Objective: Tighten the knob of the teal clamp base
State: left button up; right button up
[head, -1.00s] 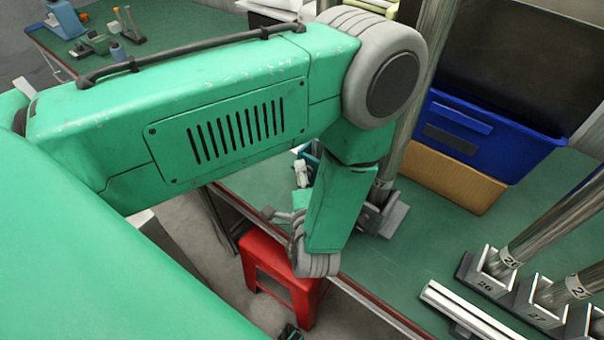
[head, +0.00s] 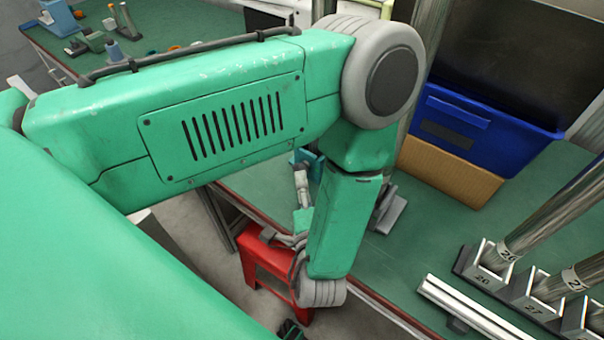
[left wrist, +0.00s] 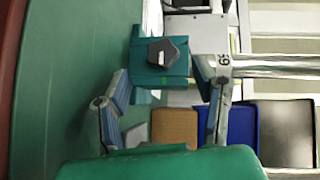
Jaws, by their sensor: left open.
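The teal clamp base (left wrist: 147,77) is in the upper middle of the left wrist view. Its dark, lobed knob (left wrist: 168,52) faces the camera. My left gripper (left wrist: 164,76) is open, with one finger on each side of the clamp base. No contact with the knob shows, and the gap in depth is hard to judge. In the head view a small teal piece (head: 312,160), probably the same base, shows beside my light grey finger part. My forearm hides most of the gripper and the knob there. My right gripper is not in view.
A steel pole (left wrist: 275,66) stands just beside the clamp base. A blue bin (head: 490,120) and a tan box (head: 450,172) stand behind on the green table (head: 400,262). Numbered pole bases (head: 530,310) are at right. A red stool (head: 258,262) is by the table edge.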

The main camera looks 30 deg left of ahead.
pick_arm(q)
jog(key=v, duration=0.6)
jog(key=shift+d, duration=0.25)
